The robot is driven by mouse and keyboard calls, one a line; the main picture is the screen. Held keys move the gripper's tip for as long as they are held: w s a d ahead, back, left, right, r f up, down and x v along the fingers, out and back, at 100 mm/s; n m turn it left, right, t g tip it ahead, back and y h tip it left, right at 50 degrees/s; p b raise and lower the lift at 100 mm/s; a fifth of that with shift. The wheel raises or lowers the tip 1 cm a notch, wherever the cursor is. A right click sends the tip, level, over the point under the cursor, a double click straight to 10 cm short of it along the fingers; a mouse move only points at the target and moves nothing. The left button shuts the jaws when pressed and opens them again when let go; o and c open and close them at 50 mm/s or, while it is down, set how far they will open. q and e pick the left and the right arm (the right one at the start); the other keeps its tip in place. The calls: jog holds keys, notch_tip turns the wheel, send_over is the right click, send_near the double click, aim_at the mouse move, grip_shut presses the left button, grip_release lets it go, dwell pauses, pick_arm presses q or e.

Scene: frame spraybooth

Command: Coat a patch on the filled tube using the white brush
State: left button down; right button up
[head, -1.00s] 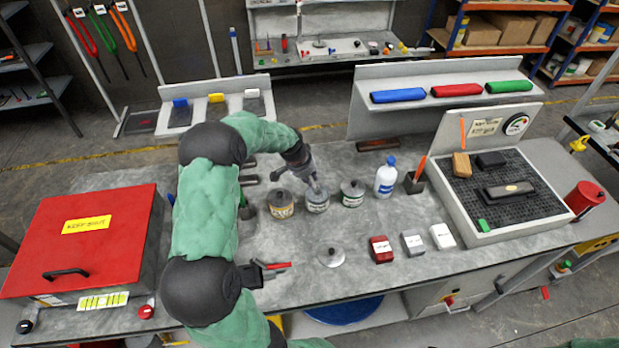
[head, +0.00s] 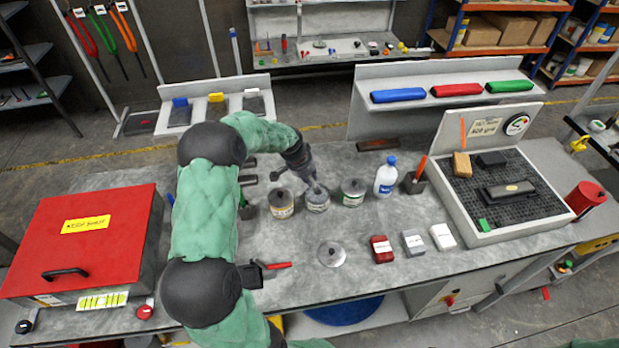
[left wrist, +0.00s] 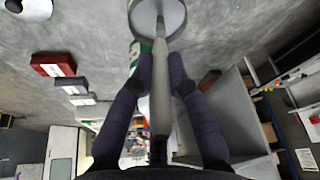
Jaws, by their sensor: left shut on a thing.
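My left gripper (head: 317,186) is over the middle pot (head: 318,204) on the bench, pointing down. In the left wrist view its two dark fingers (left wrist: 160,88) are closed on the pale, whitish handle of the brush (left wrist: 160,85). The brush's far end reaches the pot (left wrist: 172,12); its bristles are hidden, and I cannot tell how deep they are. A round grey lid (head: 331,254) with a dark knob lies on the bench in front of the pots. I cannot make out which thing is the filled tube. My right gripper does not show.
A yellow-labelled pot (head: 281,205) and a green-labelled pot (head: 353,193) flank the middle one closely. A white bottle (head: 386,178) stands to the right. Small red (head: 381,249), grey and white blocks lie in front. A red-lidded box (head: 84,245) fills the bench's left end.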

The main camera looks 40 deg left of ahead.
pick_arm(q)
jog(key=shift+d+f, duration=0.1)
dwell(0.3)
jog(key=shift+r+p, duration=1.75)
jog(key=shift+r, duration=1.85)
jog(key=shift+f, duration=0.1)
